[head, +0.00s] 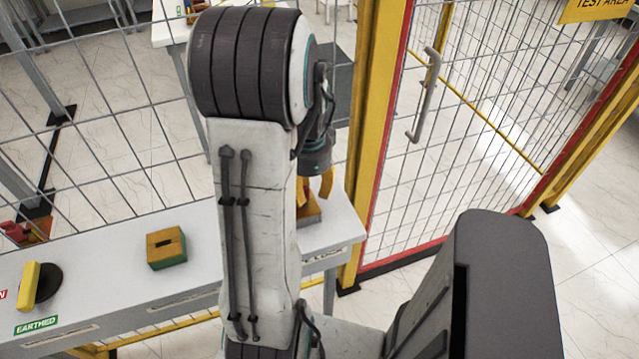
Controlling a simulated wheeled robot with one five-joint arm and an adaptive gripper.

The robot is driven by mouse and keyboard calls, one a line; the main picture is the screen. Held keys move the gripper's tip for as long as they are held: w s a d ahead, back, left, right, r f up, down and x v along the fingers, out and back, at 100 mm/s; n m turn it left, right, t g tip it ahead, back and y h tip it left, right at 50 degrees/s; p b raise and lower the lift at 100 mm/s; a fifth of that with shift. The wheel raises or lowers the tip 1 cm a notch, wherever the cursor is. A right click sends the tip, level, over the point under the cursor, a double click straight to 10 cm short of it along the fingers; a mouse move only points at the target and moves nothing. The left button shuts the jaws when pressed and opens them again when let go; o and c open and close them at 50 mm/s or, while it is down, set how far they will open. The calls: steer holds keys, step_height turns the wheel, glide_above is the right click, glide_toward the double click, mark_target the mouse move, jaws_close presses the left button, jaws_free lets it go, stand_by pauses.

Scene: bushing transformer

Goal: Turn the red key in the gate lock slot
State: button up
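My gripper (316,190) reaches down at the right end of the grey bench (110,268). Its yellow fingers are just above or at a yellow block (312,213), partly hidden behind my arm. A partly covered label ending in "LOCK" (325,255) is on the bench front below that block. No red key can be made out at the fingers; my arm and gripper hide much of this spot. I cannot tell whether the fingers hold anything. The gate (470,130) stands to the right, with a grey handle (425,95).
A second yellow block (166,246) with a dark slot sits mid-bench. A yellow handle on a black disc (40,285) is at the left, above an "EARTHED" label (37,325). Small red items (18,232) lie behind it. A mesh fence (100,130) runs behind the bench.

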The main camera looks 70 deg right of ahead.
jaws_close()
stand_by(0.3)
steer(key=m, duration=0.3)
steer(key=a+m, duration=0.1)
steer(key=m, duration=0.2)
steer(key=shift+s+b, duration=0.15)
steer(key=shift+b, duration=0.25)
steer(key=shift+a, duration=0.1)
